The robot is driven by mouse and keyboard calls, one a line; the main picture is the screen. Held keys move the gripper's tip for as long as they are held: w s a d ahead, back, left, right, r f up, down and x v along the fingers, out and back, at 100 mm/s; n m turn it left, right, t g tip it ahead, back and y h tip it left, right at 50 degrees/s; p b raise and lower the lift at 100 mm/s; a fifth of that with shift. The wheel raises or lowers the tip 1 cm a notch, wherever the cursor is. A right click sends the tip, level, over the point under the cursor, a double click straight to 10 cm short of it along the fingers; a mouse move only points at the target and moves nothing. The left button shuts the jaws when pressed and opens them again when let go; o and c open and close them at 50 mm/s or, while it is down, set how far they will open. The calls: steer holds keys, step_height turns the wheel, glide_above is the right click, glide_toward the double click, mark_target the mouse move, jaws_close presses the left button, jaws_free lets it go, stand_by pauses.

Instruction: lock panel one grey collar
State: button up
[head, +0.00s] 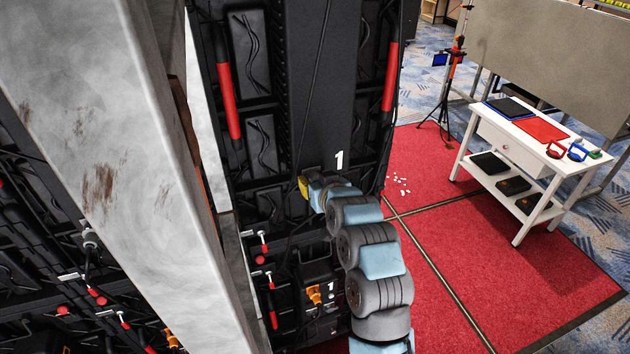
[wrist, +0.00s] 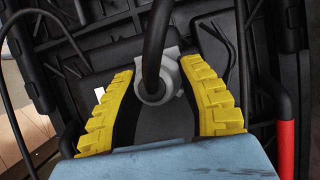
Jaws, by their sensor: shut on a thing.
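Panel one (head: 322,110) is the tall black panel marked with a white "1". The grey collar (wrist: 172,76) sits around a thick black cable (wrist: 156,40) in the wrist view, against the black back of the panel. My gripper (wrist: 160,70) has its yellow fingers on both sides of the collar and is shut on it. In the head view my gripper (head: 304,187) is at the panel's middle, left of and below the "1". The collar is hidden there, and I cannot tell how far it is turned.
Red handles (head: 228,100) run up both sides of the panel. A grey beam (head: 110,120) crosses the left of the head view. A white table (head: 518,148) with trays and tools stands on the right, with free red carpet (head: 440,230) before it. A tripod stand (head: 452,75) is behind.

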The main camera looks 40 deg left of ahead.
steer(key=shift+w+d+f+m+b, duration=0.15)
steer(key=shift+m+b, duration=0.15)
steer(key=shift+b, duration=0.25)
steer(key=shift+m+g+y+b, duration=0.3)
steer(key=shift+m+g+b, duration=0.2)
steer(key=shift+b, duration=0.15)
steer(key=shift+m+g+y, duration=0.9)
steer(key=shift+m+g, duration=0.1)
steer(key=shift+m, duration=1.1)
steer(key=o, duration=1.2)
